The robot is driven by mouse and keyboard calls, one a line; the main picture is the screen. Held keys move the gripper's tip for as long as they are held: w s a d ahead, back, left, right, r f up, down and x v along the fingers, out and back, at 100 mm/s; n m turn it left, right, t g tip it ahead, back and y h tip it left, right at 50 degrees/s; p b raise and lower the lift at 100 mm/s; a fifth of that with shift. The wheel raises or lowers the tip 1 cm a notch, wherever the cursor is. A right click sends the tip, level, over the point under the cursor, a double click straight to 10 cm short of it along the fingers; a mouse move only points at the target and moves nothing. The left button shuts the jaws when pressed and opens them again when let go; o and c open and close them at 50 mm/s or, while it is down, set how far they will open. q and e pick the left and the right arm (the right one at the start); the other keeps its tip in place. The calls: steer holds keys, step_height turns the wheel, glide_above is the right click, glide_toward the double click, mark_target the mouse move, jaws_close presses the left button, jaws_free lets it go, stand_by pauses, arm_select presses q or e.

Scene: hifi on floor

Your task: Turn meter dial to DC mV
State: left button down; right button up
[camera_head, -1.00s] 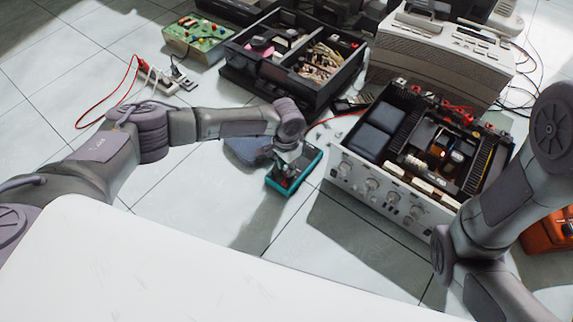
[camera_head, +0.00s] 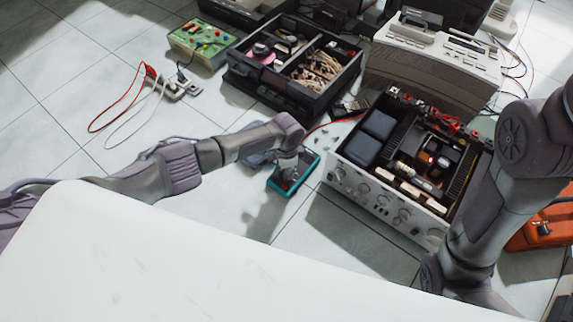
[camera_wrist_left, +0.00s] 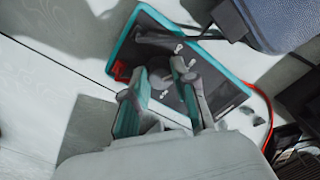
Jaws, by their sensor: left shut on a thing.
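The meter (camera_head: 307,171) lies on the tiled floor, a dark-faced box with a teal rim, left of the opened amplifier. In the left wrist view the meter (camera_wrist_left: 124,52) shows its dark face, with a red plug at its left edge and a dark lead at the top. My left gripper (camera_wrist_left: 160,76) is over the face, its two fingers shut on the small grey dial (camera_wrist_left: 158,79) between them. The dial's marking and setting cannot be read. In the head view the left wrist covers much of the meter. My right arm shows at the right; its gripper is out of view.
The opened amplifier (camera_head: 345,176) stands right of the meter. Behind are a black parts box (camera_head: 270,80), a beige machine (camera_head: 425,68) and a green board (camera_head: 202,44). A power strip (camera_head: 182,86) with red and white leads lies at left. Floor left of the meter is clear.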

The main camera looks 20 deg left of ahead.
arm_select(q)
steer(key=m, duration=0.6)
steer(key=shift+w+m, duration=0.15)
steer(key=shift+m, duration=0.15)
steer(key=m, duration=0.5)
steer(key=shift+w+m, duration=0.1)
steer(key=shift+m, duration=0.2)
steer(key=c, duration=0.9)
jaws_free()
